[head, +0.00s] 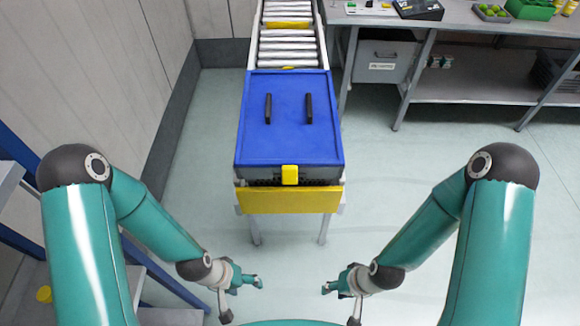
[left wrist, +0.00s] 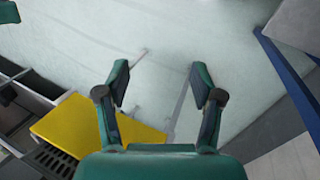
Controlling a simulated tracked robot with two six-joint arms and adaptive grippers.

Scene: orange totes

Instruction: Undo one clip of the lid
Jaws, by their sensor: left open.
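A blue lid (head: 290,125) with two black handles lies flat on a dark grey tote (head: 325,173) at the near end of a roller conveyor. A yellow clip (head: 290,175) sits at the middle of the lid's near edge, against the tote's front. A bit of yellow shows at the far edge, too small to make out. My left gripper (head: 245,299) is open and empty, low and nearer than the tote, to its left. Its spread fingers also show in the left wrist view (left wrist: 160,85). My right gripper (head: 339,303) is open and empty, mirrored on the right.
A yellow end plate (head: 290,200) crosses the conveyor's end below the clip; it also shows in the left wrist view (left wrist: 90,125). The rollers (head: 287,45) run back behind the tote. A workbench (head: 470,30) stands at the right back. The floor between is clear.

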